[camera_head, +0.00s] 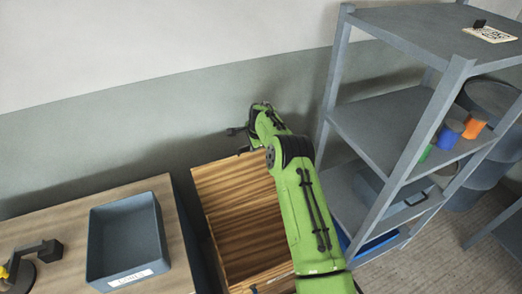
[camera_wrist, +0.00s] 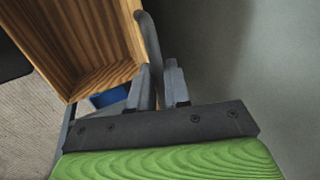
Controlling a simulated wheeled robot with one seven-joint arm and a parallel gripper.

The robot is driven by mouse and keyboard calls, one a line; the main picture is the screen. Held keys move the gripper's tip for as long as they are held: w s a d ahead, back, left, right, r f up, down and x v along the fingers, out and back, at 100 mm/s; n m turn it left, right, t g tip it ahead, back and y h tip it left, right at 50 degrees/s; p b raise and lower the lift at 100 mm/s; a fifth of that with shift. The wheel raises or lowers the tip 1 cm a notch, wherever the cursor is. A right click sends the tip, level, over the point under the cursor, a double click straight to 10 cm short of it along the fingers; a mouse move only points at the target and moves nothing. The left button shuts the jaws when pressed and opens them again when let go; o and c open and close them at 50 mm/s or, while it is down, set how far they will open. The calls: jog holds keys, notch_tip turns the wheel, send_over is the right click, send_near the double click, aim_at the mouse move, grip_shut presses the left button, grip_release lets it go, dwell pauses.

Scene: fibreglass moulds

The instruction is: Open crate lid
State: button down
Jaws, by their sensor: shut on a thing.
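The wooden crate (camera_head: 232,215), with striped brown grain and a pale rim, stands between the table and the shelf. In the wrist view its wooden walls (camera_wrist: 75,45) form a hollow box shape at upper left. I cannot tell clearly where the lid ends and the body begins. My gripper (camera_head: 238,140) is at the crate's far edge, beside the wall. In the wrist view my gripper (camera_wrist: 162,88) is shut on a curved dark grey handle (camera_wrist: 152,42) beside the wooden rim. My arm hides the crate's right side.
A table (camera_head: 60,219) with a blue-grey labelled bin (camera_head: 125,240) stands at left. A grey metal shelf (camera_head: 385,120) stands close at right, with blue and orange cups (camera_head: 474,125). The wall (camera_head: 110,130) is close behind my gripper.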

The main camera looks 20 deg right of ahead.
jog(key=shift+w+a+f, duration=0.1)
jog(key=shift+w+f, duration=0.2)
jog(key=shift+w, duration=0.6)
jog(key=c, duration=1.3)
grip_release()
jog(key=shift+w, duration=0.1)
jog(key=b+v, duration=0.1)
jog(key=v, duration=1.5)
jog(key=shift+w, duration=0.15)
